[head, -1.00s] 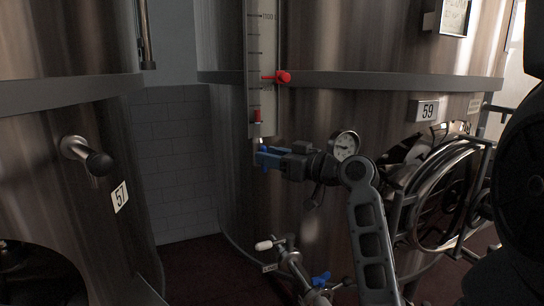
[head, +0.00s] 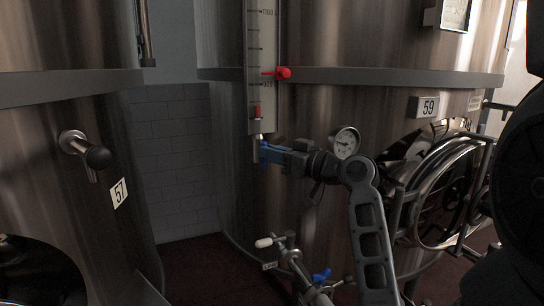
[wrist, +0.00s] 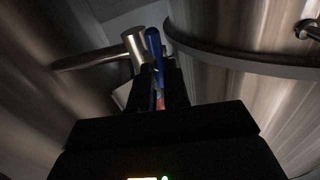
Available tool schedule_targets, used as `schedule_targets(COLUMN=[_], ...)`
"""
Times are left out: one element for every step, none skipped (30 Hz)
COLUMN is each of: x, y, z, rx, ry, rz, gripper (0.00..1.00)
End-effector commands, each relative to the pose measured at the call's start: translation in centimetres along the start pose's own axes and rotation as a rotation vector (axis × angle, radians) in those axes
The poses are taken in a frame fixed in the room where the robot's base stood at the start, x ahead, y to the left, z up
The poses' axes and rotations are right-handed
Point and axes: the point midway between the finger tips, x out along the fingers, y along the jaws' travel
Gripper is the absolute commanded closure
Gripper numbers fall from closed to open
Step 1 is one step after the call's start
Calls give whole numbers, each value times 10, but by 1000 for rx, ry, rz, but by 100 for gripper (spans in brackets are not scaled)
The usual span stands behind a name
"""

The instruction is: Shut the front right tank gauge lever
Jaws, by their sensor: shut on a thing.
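The tank marked 59 (head: 330,115) carries a level gauge (head: 261,60) with a scale. At the gauge's lower end is a small valve with a blue lever (wrist: 153,45). My gripper (head: 265,152) is at the gauge's foot, just right of the valve. In the wrist view the blue lever runs up from between my dark fingers (wrist: 157,88), which are shut on it. A metal valve body (wrist: 132,45) shows beside the lever. The fingers hide the lever's lower part, and its exact angle is hard to tell.
A red knob (head: 283,73) sits on the gauge above. A round dial (head: 346,142) and a round hatch (head: 440,190) are to the right. Below are pipe fittings with a blue handle (head: 321,276). The tank marked 57 (head: 60,110) stands left, with a protruding tap (head: 96,156).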

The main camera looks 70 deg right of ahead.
Motion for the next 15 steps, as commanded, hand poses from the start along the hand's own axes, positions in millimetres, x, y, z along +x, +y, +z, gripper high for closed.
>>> schedule_targets(x=[0,0,0,0,0,-1,-1,-1,-1,-1,-1,-2,-2,-2,-2], y=[0,0,0,0,0,1,1,1,1,2,2,2,2,2,2], z=[5,5,6,7,8,8,9,10,10,11,11,12,12,13,13], rx=[21,36,59,78,98,126,147,171,202,225,250,281,305,329,361], ry=[15,26,41,54,67,86,100,115,136,152,168,189,204,220,241], rz=[-2,-1,-2,-2,-3,-2,-3,-2,-4,-3,-4,-3,-3,-3,-3], gripper=[100,100,100,100,100,100,100,100,100,100,100,100,100,100,100])
